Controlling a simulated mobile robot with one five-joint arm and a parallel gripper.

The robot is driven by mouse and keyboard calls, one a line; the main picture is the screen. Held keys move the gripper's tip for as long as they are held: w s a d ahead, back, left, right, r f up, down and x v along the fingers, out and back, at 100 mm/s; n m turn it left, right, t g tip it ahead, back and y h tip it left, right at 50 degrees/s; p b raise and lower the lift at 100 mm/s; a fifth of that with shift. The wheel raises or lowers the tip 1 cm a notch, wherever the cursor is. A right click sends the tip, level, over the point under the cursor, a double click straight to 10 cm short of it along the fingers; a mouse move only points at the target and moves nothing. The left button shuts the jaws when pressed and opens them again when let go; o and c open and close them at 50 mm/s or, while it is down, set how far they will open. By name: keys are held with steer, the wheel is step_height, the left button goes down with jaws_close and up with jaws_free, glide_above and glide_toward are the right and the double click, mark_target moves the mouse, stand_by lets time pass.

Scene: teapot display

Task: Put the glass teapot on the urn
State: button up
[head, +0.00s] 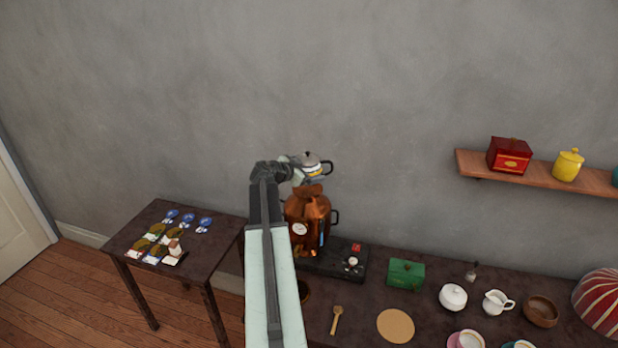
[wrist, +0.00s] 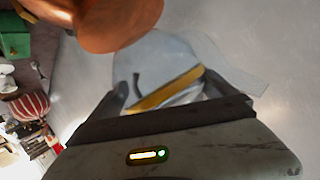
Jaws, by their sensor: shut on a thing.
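My gripper (head: 298,168) is shut on the glass teapot (head: 312,165), a clear pot with a dark lid, a yellow band and a dark handle. In the wrist view the teapot (wrist: 158,62) sits between the jaws (wrist: 180,92). The copper urn (head: 309,222), with a white dial and a dark side handle, stands on the long table below. In the head view the teapot appears just above the urn's top. The urn's copper edge (wrist: 112,25) is close to the teapot in the wrist view; I cannot tell whether they touch.
A dark stand (head: 340,264) is under the urn. A wall shelf (head: 535,168) holds a red tin. A small side table (head: 190,262) with packets is at left.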

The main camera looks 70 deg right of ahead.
step_height(320, 180, down, 3)
steer(key=shift+s+d+f+b, duration=0.1)
steer(key=shift+f+b, duration=0.05)
steer(key=shift+b, duration=1.05)
steer(key=shift+r, duration=0.25)
steer(key=shift+f, duration=0.2)
steer(key=o, duration=1.4)
steer(key=shift+c, duration=0.2)
steer(key=shift+r, duration=0.2)
steer(key=p+v, duration=0.4)
steer(key=v, duration=0.8)
steer(key=shift+p, duration=0.4)
